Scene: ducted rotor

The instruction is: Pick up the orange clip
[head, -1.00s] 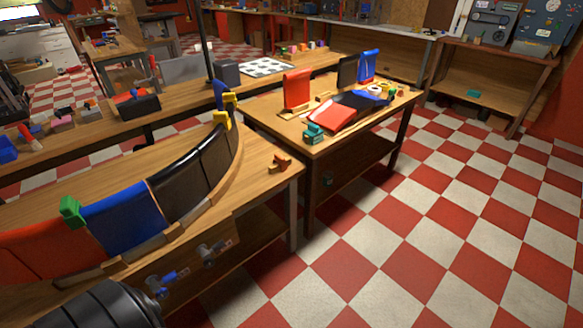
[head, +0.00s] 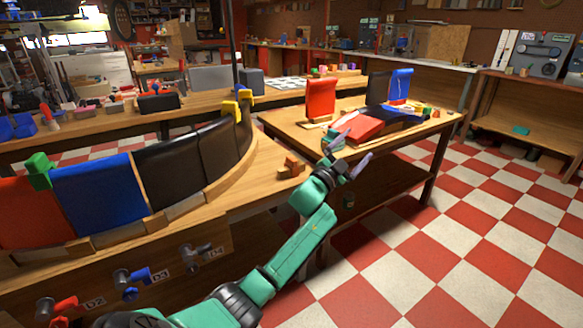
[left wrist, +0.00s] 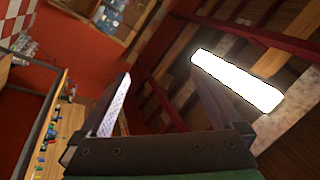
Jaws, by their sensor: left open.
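An orange clip (head: 291,167) lies on the near bench's right corner in the head view. My left gripper (head: 349,152) is in the air to the right of the clip and apart from it. Its two fingers are spread with nothing between them. In the left wrist view the open fingers (left wrist: 160,95) point toward a bright ceiling lamp and red wall, and the clip does not show there. My right gripper is not in view.
Curved red, blue and black panels (head: 100,195) stand on the near bench, with a green clip (head: 39,170) and a yellow clip (head: 238,106) on them. A second table (head: 290,122) behind my gripper holds red and blue parts. Checkered floor at right is clear.

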